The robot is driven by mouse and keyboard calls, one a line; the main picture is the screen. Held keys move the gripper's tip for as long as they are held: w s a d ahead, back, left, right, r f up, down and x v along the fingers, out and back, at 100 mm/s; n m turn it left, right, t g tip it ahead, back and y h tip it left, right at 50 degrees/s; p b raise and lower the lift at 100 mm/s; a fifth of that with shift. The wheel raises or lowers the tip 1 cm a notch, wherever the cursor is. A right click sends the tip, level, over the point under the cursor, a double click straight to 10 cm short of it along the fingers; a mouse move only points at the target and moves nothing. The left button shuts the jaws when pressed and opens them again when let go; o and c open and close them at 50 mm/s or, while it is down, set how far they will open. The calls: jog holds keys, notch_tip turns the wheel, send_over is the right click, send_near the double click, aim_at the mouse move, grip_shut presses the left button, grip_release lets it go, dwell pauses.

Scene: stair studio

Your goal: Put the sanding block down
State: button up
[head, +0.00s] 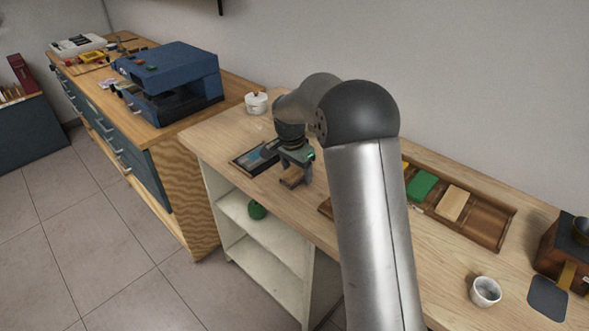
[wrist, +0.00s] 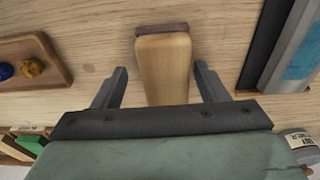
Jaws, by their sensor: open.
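The sanding block (wrist: 163,68) is light wood with a dark brown layer at its far end in the wrist view. It sits between my gripper's (wrist: 161,76) two fingers, with a gap showing on each side. My gripper is open. In the head view the block (head: 292,179) shows just below my gripper (head: 298,160), at the pale wooden bench top (head: 228,133) near its front edge. It appears to rest on the bench. My arm hides part of the bench behind it.
A dark tray (head: 242,164) with a blue item lies left of the block. A wooden tray (head: 487,230) with green and tan blocks lies to the right. A white cup (head: 486,292) stands front right. A white pot (head: 256,104) stands behind. A blue machine (head: 176,68) is on the left cabinet.

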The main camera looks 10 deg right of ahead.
aim_at(292, 173)
notch_tip(292, 173, up, 11)
jog(key=a, duration=0.2)
jog(key=s+f+n, duration=0.2)
jog(key=s+n, duration=0.1)
jog(key=s, duration=0.9)
jog(key=s+f+n+y, duration=0.1)
jog(key=s+n, duration=0.3)
jog(key=s, duration=0.8)
jog(key=s+f+n, duration=0.2)
jog(key=s+n, duration=0.2)
jog(key=s, duration=0.9)
jog(key=shift+d+f, duration=0.35)
jog(key=shift+d, duration=0.1)
jog(key=shift+o, duration=0.4)
jog(key=shift+w, duration=0.1)
